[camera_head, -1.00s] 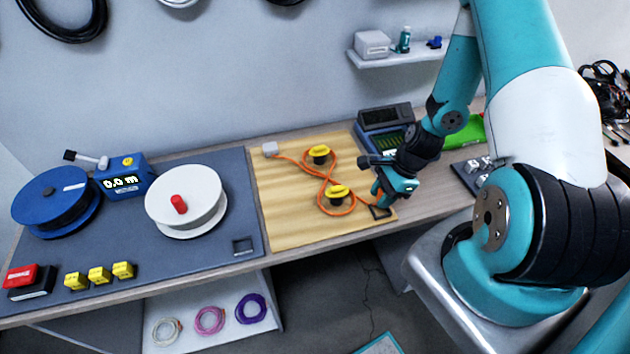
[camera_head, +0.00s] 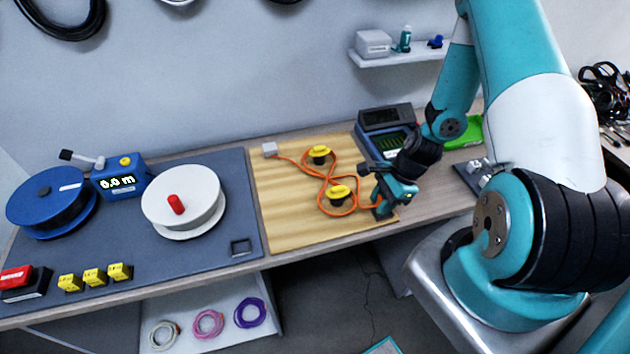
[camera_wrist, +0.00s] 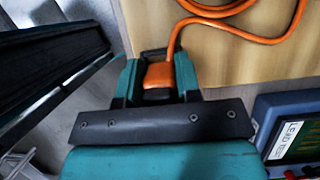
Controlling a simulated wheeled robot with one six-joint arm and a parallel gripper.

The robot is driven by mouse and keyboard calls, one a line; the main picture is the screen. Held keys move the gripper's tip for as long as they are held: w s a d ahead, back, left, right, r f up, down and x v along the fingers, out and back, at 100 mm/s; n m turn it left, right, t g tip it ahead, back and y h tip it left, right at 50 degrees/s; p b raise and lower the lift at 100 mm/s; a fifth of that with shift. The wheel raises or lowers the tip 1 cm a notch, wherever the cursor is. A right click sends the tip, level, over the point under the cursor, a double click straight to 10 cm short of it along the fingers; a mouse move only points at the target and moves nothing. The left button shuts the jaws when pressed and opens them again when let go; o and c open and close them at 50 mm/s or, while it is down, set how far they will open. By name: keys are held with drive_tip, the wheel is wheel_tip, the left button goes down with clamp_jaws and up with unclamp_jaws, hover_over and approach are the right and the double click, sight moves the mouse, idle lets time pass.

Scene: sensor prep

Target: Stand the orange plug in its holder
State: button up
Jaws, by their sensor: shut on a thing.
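The orange plug (camera_wrist: 158,74) sits between the two teal fingers of my gripper (camera_wrist: 157,80), which is shut on it in the wrist view. In the head view my gripper (camera_head: 381,207) is low over the front right corner of the wooden board (camera_head: 283,222), where it covers the dark square holder. Dark edges of what looks like the holder (camera_wrist: 153,54) show beside the plug in the wrist view. I cannot tell whether the plug is inside it. The plug's orange cable (camera_head: 333,170) runs back around two yellow-topped pegs (camera_head: 319,152) (camera_head: 339,192) to a pale block (camera_head: 269,149).
A blue tester (camera_head: 384,118) stands behind my gripper; its side is close in the wrist view (camera_wrist: 283,118). On the left, a grey mat (camera_head: 110,227) carries a blue reel (camera_head: 50,197), a white spool (camera_head: 183,204) and yellow blocks (camera_head: 95,277). The bench's front edge is close to my gripper.

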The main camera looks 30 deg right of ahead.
drive_tip(key=shift+f+b, duration=0.4)
drive_tip(key=shift+f, duration=0.1)
idle(0.6)
drive_tip(key=o, duration=0.8)
drive_tip(key=shift+o, duration=0.9)
drive_tip(key=shift+r+p, duration=0.35)
wheel_tip(320, 180, up, 7)
drive_tip(key=p, duration=0.5)
drive_tip(key=shift+r+p, duration=0.2)
drive_tip(key=shift+p, duration=0.2)
